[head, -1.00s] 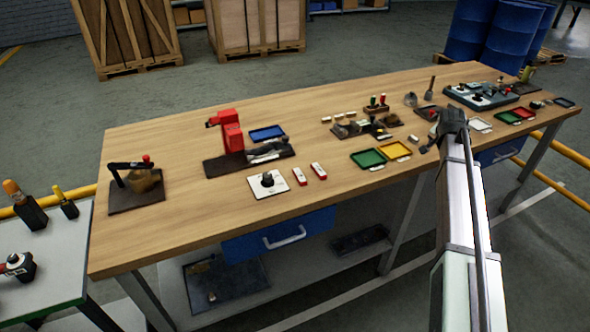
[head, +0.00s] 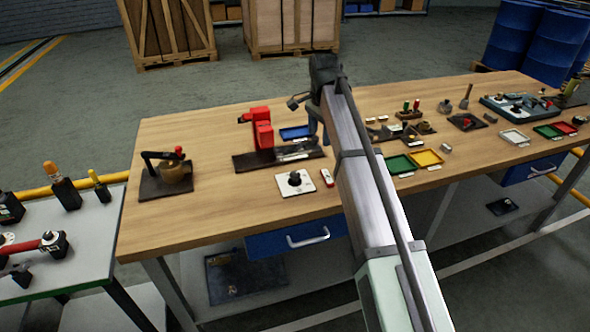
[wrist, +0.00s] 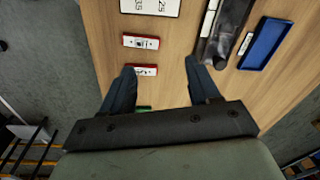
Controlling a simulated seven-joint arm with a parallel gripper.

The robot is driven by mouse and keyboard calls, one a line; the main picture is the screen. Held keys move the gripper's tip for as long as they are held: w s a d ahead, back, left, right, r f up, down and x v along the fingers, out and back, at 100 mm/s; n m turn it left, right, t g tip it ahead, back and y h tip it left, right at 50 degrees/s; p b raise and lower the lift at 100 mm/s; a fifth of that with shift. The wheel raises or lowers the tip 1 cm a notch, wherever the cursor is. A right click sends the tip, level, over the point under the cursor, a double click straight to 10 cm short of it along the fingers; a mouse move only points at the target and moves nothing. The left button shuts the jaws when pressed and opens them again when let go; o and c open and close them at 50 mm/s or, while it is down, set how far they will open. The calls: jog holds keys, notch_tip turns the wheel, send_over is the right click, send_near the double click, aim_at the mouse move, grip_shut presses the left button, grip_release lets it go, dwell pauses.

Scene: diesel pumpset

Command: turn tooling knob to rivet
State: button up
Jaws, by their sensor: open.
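The tooling knob (head: 294,178) is a black knob on a white square plate (head: 284,190) near the bench's front edge. In the wrist view only part of the white plate (wrist: 150,6) shows at the top edge, and the knob is out of frame. My gripper (wrist: 159,70) is open with nothing between its fingers, which point down over the bench. In the head view it hangs above the bench, behind and right of the knob, partly hidden by my arm. The markings on the plate are too small to read in the head view.
A red-and-white block (head: 327,178) lies right of the plate; two show in the wrist view (wrist: 141,41). A red press (head: 262,133) on a dark base stands behind the plate, by a blue tray (head: 296,132). A clamp (head: 165,170) is left. Bare wood lies between.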

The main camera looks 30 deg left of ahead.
notch_tip(320, 180, up, 2)
send_over(295, 173)
jog(key=g, duration=0.1)
notch_tip(295, 173, down, 14)
jog(key=shift+s+r, duration=0.1)
jog(key=shift+r, duration=0.05)
dwell(0.4)
jog(key=c, duration=1)
